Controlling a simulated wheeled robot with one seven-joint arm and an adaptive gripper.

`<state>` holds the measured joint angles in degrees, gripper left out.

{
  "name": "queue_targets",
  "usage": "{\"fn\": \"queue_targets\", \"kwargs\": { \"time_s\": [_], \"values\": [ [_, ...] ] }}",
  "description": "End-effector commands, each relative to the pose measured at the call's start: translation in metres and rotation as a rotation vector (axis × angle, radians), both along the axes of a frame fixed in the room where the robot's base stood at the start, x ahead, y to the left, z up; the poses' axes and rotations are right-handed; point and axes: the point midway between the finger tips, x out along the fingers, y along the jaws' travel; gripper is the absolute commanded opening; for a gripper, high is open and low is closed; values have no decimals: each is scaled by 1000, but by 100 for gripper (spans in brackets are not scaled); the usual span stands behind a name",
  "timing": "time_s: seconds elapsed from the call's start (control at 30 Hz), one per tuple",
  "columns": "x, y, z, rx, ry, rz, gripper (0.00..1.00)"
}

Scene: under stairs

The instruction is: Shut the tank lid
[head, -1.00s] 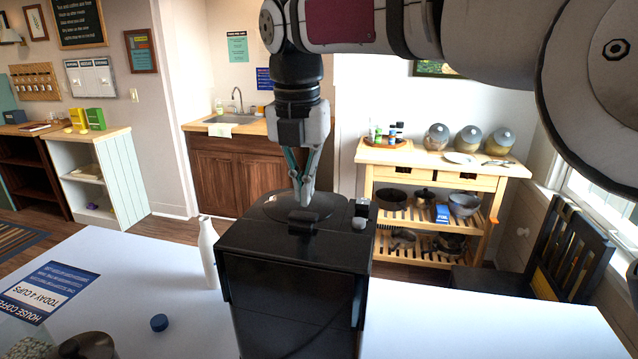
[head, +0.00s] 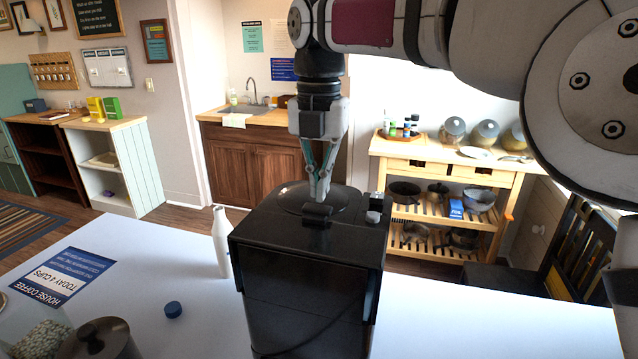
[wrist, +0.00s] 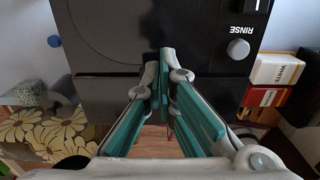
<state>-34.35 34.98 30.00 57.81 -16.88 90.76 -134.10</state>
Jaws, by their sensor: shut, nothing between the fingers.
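The black coffee machine (head: 310,285) stands on the white table. A round dark tank lid (head: 285,197) lies about flat on its top, with a raised black block (head: 317,213) at its near edge. The lid shows partly at the upper left of the wrist view (wrist: 108,28). My gripper (head: 318,198) points down over the lid, just behind the block. Its fingertips are together and empty, and hide part of the lid. In the wrist view, my gripper (wrist: 166,52) is over the machine top; I cannot tell whether it touches.
A grey knob (wrist: 238,48) sits beside the RINSE label on the machine top. A white bottle (head: 221,242) stands close left of the machine, and a blue cap (head: 173,309) lies nearby. A wooden cart (head: 450,205) and a chair (head: 575,255) stand behind and to the right.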

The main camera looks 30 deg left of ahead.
Motion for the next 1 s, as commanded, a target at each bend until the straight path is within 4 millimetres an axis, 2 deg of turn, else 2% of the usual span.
{"fn": "queue_targets", "kwargs": {
  "time_s": [0.4, 0.6, 0.87, 1.0],
  "values": [
    [0, 1, 55, 3, -1, 1, 0],
    [0, 1, 68, 2, 0, 1, 0],
    [0, -1, 72, 0, -1, -3, 0],
    [2, -14, 80, 3, -26, -89, 0]
  ]
}}
